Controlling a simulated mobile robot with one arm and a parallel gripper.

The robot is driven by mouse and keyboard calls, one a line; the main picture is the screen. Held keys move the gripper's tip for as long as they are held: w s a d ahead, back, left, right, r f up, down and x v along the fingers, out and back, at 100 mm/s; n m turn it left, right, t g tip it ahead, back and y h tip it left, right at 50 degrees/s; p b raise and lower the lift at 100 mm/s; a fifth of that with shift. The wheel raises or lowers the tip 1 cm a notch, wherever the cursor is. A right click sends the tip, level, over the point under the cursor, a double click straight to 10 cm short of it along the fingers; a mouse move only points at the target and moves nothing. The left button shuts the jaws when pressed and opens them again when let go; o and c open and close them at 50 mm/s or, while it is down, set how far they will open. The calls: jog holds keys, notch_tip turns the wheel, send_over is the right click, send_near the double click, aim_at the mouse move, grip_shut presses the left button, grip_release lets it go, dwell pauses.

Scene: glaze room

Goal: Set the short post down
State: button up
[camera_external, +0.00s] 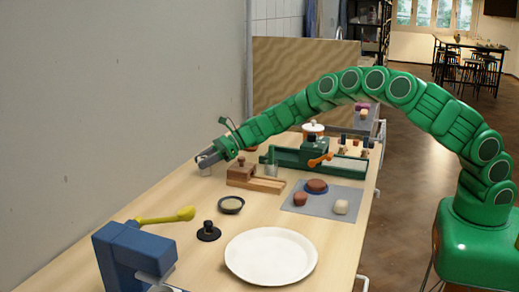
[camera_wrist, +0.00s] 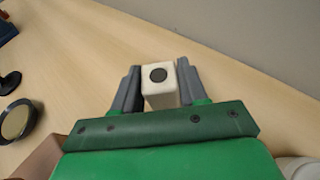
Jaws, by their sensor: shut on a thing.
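The short post is a pale, square-sided block with a dark round spot on its top end (camera_wrist: 160,88). My gripper (camera_wrist: 158,76) is shut on it, one grey finger on each side. In the external view my gripper (camera_external: 208,159) is over the far left part of the table, near the wall. The post (camera_external: 205,171) shows there as a small pale shape below the fingers, low and close to the tabletop. I cannot tell whether its lower end touches the table.
A wooden block with a knob (camera_external: 241,174) stands right of my gripper. A dark-rimmed bowl (camera_external: 231,204), a black knobbed disc (camera_external: 208,232) and a white plate (camera_external: 270,256) are nearer the camera. Bare table (camera_wrist: 90,60) surrounds the post in the wrist view.

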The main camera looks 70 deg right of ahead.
jog(key=o, duration=1.1)
jog(key=shift+v, duration=6.05)
